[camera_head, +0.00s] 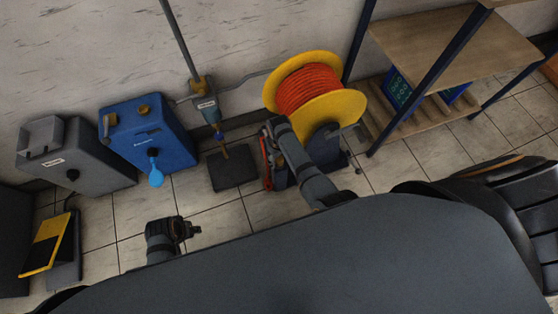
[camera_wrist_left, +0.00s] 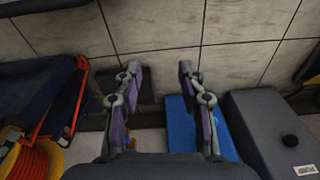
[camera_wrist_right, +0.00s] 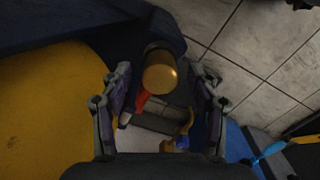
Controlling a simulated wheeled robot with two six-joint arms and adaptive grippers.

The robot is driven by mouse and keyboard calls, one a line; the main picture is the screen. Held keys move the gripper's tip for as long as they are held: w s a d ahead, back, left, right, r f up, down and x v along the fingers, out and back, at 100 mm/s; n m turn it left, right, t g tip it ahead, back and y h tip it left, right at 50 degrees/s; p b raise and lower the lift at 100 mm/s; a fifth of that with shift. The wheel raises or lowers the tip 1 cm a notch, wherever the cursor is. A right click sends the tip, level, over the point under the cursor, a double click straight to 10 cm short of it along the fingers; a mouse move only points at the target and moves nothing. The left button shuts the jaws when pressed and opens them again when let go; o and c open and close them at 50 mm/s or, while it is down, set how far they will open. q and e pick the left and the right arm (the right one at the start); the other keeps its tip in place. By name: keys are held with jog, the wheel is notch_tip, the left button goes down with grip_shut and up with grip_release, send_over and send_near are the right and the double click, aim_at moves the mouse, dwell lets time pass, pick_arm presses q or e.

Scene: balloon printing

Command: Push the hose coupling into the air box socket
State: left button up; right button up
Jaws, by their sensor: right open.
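The blue box (camera_head: 147,135), which looks like the air box, stands on the floor by the wall. Brass fittings (camera_head: 143,110) sit on its top, and which one is the socket is unclear. In the right wrist view a brass-ended dark cylinder (camera_wrist_right: 160,77), likely the hose coupling, shows between the spread fingers of my right gripper (camera_wrist_right: 160,70), with gaps at both sides. In the head view my right gripper (camera_head: 272,128) is beside the hose reel, hiding the coupling there. My left gripper (camera_head: 190,229) is open and empty above the floor, in front of the blue box.
The yellow reel (camera_head: 347,103) carries orange hose (camera_head: 307,91). A grey box (camera_head: 75,155) stands left of the blue box, which has a light-blue balloon-like piece (camera_head: 154,170) in front. A dark plate (camera_head: 232,170) lies between box and reel. Shelving (camera_head: 455,50) stands right.

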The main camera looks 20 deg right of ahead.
pick_arm(q)
jog(key=shift+w+d+r+b, duration=0.1)
jog(key=shift+d+r+b, duration=0.15)
jog(key=shift+r, duration=0.75)
jog(key=shift+d+r+b, duration=0.1)
jog(key=shift+d+r, duration=0.15)
jog(key=shift+r, duration=0.75)
pick_arm(e)
jog(key=shift+f, duration=0.5)
grip_shut()
jog(key=shift+r, duration=0.1)
jog(key=shift+r, duration=0.1)
jog(key=shift+r+p, duration=0.2)
jog(key=shift+p, duration=0.25)
jog(key=shift+r+p, duration=0.3)
pick_arm(q)
jog(key=shift+a+f, duration=0.25)
jog(key=shift+f, duration=0.65)
jog(key=shift+a+f, duration=0.2)
jog(key=shift+f, duration=0.7)
jog(key=shift+a+f, duration=0.25)
jog(key=shift+f, duration=0.65)
pick_arm(e)
jog(key=shift+r, duration=0.15)
